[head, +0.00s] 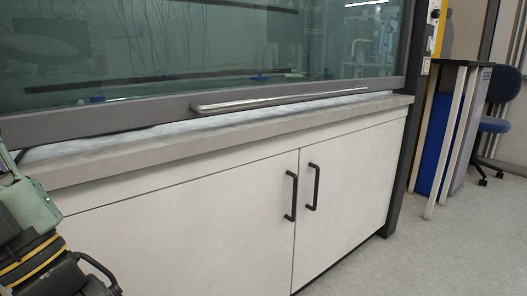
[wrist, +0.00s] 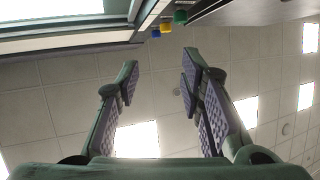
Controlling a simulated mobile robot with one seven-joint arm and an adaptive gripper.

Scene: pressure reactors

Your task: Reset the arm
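My gripper (wrist: 160,75) is in the wrist view with its two fingers well apart and nothing between them. Behind the fingers the wrist view shows the tiled ceiling with bright light panels, so the gripper points upward. In the head view, part of my arm (head: 32,215) shows at the lower left edge, in front of the cabinet. The gripper fingers do not show in the head view.
A fume hood with a glass sash (head: 180,50) and a metal handle (head: 280,98) stands ahead over a grey worktop (head: 180,152). White cabinet doors (head: 345,190) are below. A table (head: 455,120), blue bin (head: 433,150) and chair (head: 500,110) are at the right. The floor (head: 440,255) at lower right is clear.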

